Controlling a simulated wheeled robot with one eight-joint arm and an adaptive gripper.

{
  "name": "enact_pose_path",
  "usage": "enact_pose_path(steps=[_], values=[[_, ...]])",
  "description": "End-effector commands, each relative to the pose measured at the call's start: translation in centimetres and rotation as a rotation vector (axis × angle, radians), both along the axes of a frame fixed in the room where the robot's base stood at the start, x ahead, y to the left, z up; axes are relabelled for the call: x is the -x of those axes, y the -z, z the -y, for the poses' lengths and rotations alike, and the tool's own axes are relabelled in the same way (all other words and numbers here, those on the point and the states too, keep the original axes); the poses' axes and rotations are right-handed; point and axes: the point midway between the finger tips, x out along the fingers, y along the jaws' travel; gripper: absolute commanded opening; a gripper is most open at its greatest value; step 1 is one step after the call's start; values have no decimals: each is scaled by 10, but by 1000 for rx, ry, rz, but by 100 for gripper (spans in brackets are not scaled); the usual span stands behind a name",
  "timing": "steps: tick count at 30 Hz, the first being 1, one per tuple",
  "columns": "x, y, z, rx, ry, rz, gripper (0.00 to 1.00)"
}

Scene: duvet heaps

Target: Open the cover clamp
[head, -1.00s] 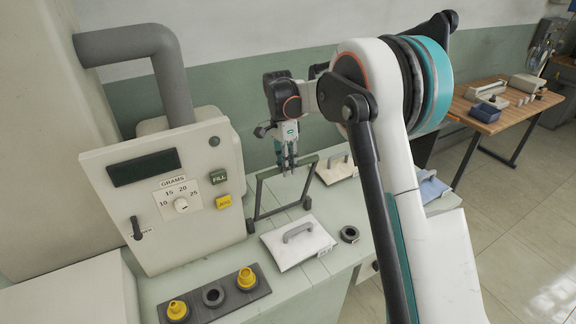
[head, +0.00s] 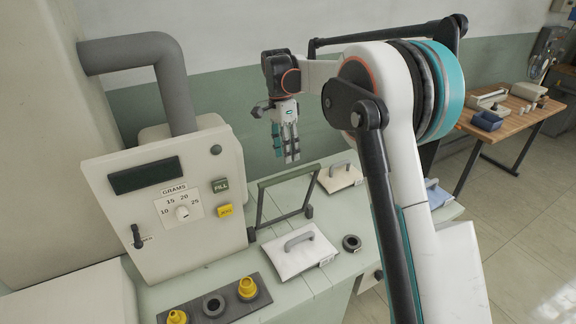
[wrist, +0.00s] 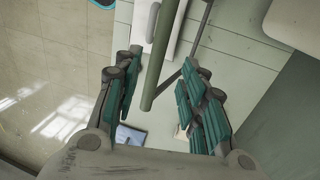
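A hinged bar frame, which I take to be the cover clamp, stands tilted up from the bench; its green crossbar (head: 290,175) is raised between two dark side arms. My gripper (head: 288,160) hangs fingers-down just above and behind the crossbar in the head view, apart from it. In the wrist view my gripper (wrist: 163,95) is open, its teal-padded fingers spread wide. The green crossbar (wrist: 160,50) shows in the gap between them, with nothing held.
A machine box (head: 160,215) with a dial and FILL button stands left. White handled slabs (head: 299,258) (head: 340,180) lie on the bench beside the frame. A dark ring (head: 351,243) and a strip with yellow fittings (head: 247,289) are nearer. A wooden table (head: 510,120) is at right.

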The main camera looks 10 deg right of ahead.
Motion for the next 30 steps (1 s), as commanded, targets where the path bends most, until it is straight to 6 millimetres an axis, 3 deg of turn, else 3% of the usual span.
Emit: enact_pose_path(steps=[3,9,21,26,30], values=[[-4,-19,-1,0,0,0,38],[-7,-36,-3,0,0,1,38],[-6,-39,-2,-2,-3,3,38],[7,-48,3,-17,-54,33,38],[32,-60,11,-42,-157,94,38]])
